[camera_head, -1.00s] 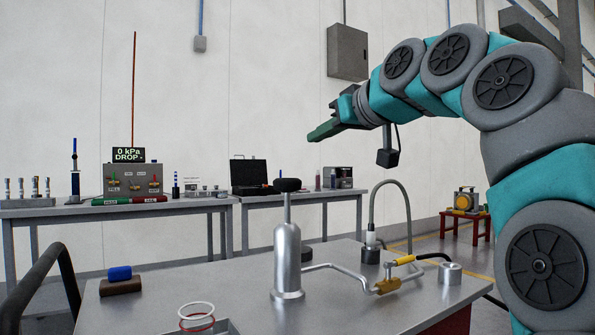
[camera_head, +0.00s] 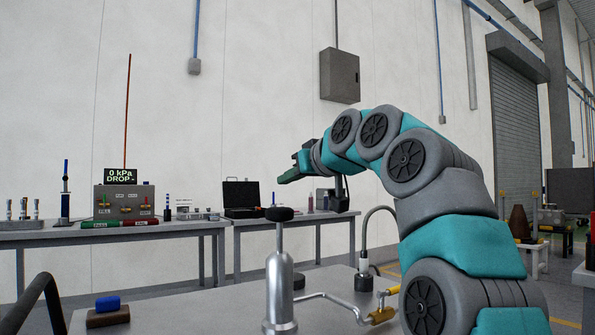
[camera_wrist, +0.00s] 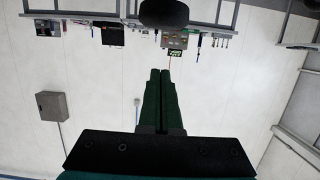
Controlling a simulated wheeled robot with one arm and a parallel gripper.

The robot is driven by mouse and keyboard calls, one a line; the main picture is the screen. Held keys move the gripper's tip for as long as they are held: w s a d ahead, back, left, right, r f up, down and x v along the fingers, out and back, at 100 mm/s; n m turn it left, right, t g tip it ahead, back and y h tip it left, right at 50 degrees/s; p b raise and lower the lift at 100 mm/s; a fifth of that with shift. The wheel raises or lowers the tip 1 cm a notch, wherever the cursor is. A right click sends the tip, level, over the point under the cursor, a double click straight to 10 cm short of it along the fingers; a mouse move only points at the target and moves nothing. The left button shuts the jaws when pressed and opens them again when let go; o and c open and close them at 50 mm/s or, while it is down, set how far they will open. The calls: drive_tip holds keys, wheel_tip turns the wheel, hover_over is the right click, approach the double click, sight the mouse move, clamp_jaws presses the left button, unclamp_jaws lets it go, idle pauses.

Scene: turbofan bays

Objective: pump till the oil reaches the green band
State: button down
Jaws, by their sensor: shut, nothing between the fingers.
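A silver hand pump (camera_head: 280,290) stands upright on the near table, with a black knob (camera_head: 280,214) on top of its rod. A bent metal pipe runs from it to a yellow-handled brass valve (camera_head: 382,312), partly hidden by my arm. My gripper (camera_head: 284,180) is in the air above and beyond the pump knob, apart from it. In the wrist view my gripper's green fingers (camera_wrist: 160,72) are together with nothing between them, and the black knob (camera_wrist: 164,12) shows at the top edge. No oil level or green band can be made out.
A blue block on a brown block (camera_head: 108,306) lies at the near table's left. On the back bench are a panel reading "0 kPa DROP" (camera_head: 121,176) and an open black case (camera_head: 242,198). A hose (camera_head: 368,225) arches beside my arm.

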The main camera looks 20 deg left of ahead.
sight(281, 232)
drive_tip(key=shift+x, duration=0.85)
drive_tip(key=shift+s+d+f, duration=0.15)
drive_tip(key=shift+f, duration=0.5)
drive_tip(key=shift+f+b, duration=0.4)
drive_tip(key=shift+f, duration=1)
wheel_tip(281, 232, down, 7)
drive_tip(key=b, duration=0.5)
drive_tip(key=shift+b, duration=0.35)
drive_tip(key=shift+r, duration=0.2)
